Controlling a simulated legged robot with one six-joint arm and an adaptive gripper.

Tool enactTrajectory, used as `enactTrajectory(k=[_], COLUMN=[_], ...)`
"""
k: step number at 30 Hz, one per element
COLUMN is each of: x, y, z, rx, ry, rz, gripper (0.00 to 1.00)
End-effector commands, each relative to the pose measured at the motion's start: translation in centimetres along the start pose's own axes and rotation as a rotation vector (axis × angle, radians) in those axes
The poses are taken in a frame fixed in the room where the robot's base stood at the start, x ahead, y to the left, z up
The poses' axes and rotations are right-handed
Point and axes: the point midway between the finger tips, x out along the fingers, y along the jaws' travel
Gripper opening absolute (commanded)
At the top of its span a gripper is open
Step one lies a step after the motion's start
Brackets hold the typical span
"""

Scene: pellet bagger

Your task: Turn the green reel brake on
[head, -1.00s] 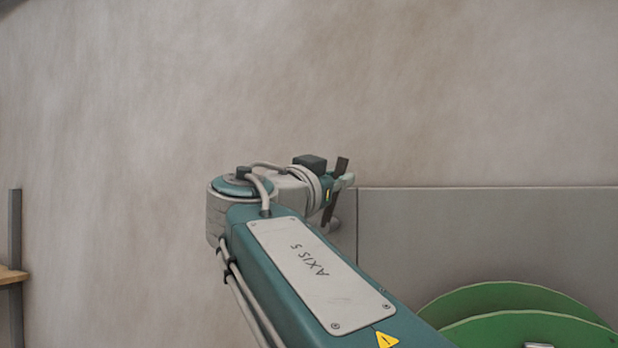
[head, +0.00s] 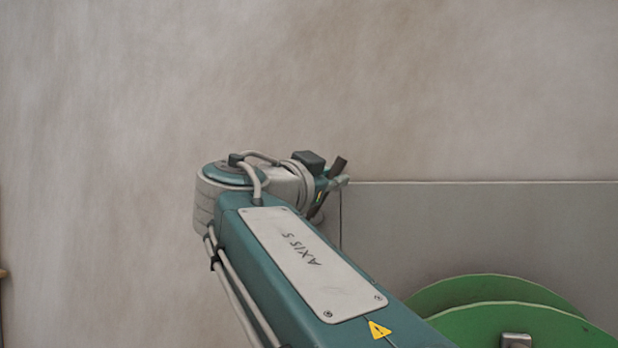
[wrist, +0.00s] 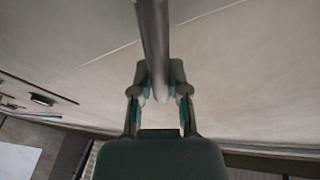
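In the wrist view, a grey round bar (wrist: 154,32) comes down from the top edge and ends between the two fingers of my gripper (wrist: 160,76). The fingertips sit against both sides of the bar, near its end. I cannot tell for certain that this bar is the brake's handle. In the head view, my gripper (head: 328,188) is small and partly hidden behind my wrist, at the left edge of a grey panel. The green reel (head: 540,325) stands at the lower right, with two discs showing and its lower part cut off.
The grey panel (head: 490,225) stands behind the reel. A plain beige wall (head: 450,90) fills the background. A grey metal block (head: 516,341) shows at the reel's front, at the bottom edge. The wrist view shows a dark slot (wrist: 42,99) at the left.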

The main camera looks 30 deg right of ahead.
Motion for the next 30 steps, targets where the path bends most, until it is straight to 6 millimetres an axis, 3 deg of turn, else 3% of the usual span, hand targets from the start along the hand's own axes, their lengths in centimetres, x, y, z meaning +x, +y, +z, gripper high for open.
enactTrajectory(k=[1,2,3,16,30], x=[0.0,0.0,0.0,-0.5,-7.3], y=[0.1,0.1,0.0,0.0,-0.1], z=[0.3,0.2,0.2,0.1,0.2], rx=[-0.002,-0.002,-0.002,-0.001,0.000], ry=[-0.005,-0.004,-0.004,-0.003,-0.004], rz=[0.003,0.003,0.003,-0.001,-0.003], gripper=[0.39,0.53,0.57,0.57,0.57])
